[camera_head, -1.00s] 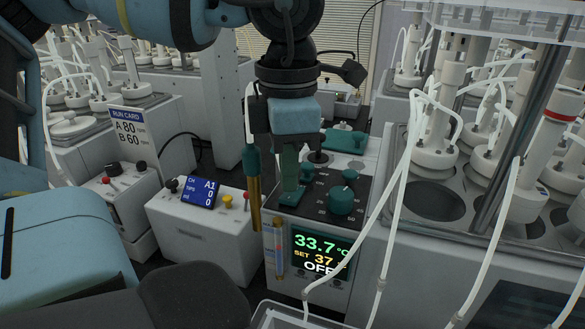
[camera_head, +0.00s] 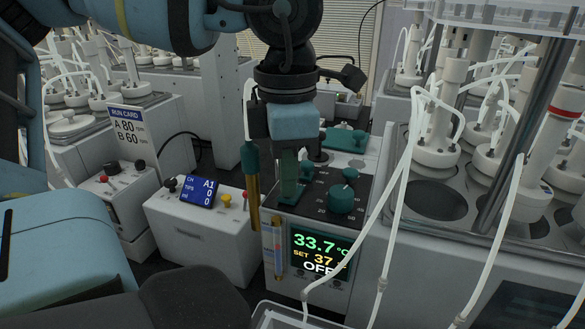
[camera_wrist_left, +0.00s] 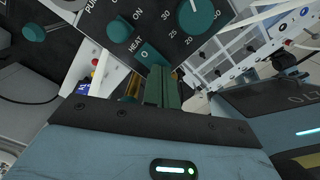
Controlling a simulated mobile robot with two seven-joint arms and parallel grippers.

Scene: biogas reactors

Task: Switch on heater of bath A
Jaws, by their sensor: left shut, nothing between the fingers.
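The heater unit's dark control panel (camera_head: 322,207) faces up under my left gripper (camera_head: 289,192). Its display (camera_head: 318,250) reads 33.7 °C, SET 37, OFF. In the left wrist view the teal HEAT switch (camera_wrist_left: 150,54), marked 0 and ON, lies just beyond the fingertips of my left gripper (camera_wrist_left: 163,76). A large teal set dial (camera_head: 341,200) with numbers is beside it, and also shows in the left wrist view (camera_wrist_left: 200,18). The fingers are shut and empty, pointing down at the switch. I cannot tell whether they touch it. My right gripper is not in view.
A thermometer-like tube (camera_head: 251,180) stands at the panel's left edge. A white pump box (camera_head: 205,235) with a blue display is to the left. White tubes (camera_head: 398,190) hang on the right before the bath (camera_head: 440,202). A run card (camera_head: 127,130) reads A 80, B 60.

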